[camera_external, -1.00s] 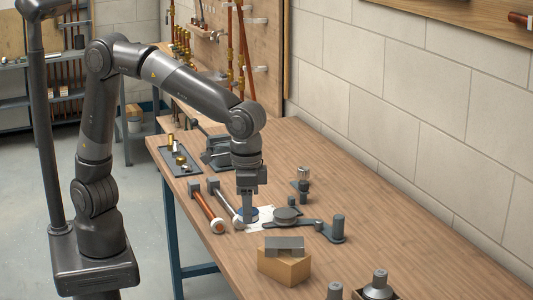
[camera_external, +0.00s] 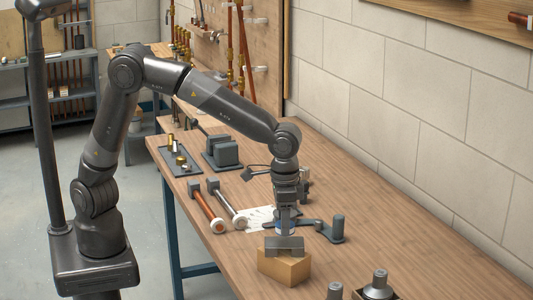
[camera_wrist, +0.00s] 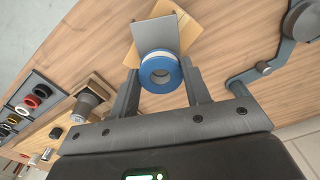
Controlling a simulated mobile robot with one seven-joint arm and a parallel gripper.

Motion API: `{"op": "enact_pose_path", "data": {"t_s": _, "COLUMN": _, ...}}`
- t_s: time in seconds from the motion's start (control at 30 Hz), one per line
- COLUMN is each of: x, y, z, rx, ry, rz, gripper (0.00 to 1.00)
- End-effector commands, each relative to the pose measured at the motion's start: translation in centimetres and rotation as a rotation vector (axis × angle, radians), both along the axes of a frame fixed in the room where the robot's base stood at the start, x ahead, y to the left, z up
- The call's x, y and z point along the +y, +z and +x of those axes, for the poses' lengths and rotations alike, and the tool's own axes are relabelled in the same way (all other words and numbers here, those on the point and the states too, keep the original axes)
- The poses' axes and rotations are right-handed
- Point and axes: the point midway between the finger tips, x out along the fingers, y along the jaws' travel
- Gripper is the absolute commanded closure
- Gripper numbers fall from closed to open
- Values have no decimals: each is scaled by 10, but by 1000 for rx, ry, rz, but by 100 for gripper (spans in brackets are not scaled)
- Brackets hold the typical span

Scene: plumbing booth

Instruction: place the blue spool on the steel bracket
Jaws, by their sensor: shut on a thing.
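The blue spool (camera_wrist: 160,58) is held between the two fingers of my gripper (camera_wrist: 162,78) in the wrist view, its round face with a dark centre hole toward the camera. A sliver of the spool (camera_external: 284,232) shows below my gripper (camera_external: 286,218) in the external view. The steel bracket (camera_external: 285,246) is a grey piece lying on top of a wooden block (camera_external: 283,268). In the wrist view the bracket (camera_wrist: 154,36) shows beyond the spool, partly covered by it. The spool is just above or behind the bracket; I cannot tell whether they touch.
A grey jointed arm with an upright cylinder (camera_external: 337,231) stands right of my gripper. A copper-handled tool (camera_external: 207,208) and a grey-handled tool (camera_external: 229,205) lie to the left. The table's right side is mostly clear.

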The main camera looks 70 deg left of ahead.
Motion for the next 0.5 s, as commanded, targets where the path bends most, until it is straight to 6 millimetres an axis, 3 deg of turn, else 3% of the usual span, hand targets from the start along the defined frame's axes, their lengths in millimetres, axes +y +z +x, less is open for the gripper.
{"op": "enact_pose_path", "data": {"t_s": 0.17, "x": 0, "y": -26, "z": -1, "rx": 1, "ry": 1, "rz": 3, "gripper": 78}}
{"op": "enact_pose_path", "data": {"t_s": 0.5, "x": 0, "y": -30, "z": 0, "rx": 0, "ry": 1, "rz": 0, "gripper": 78}}
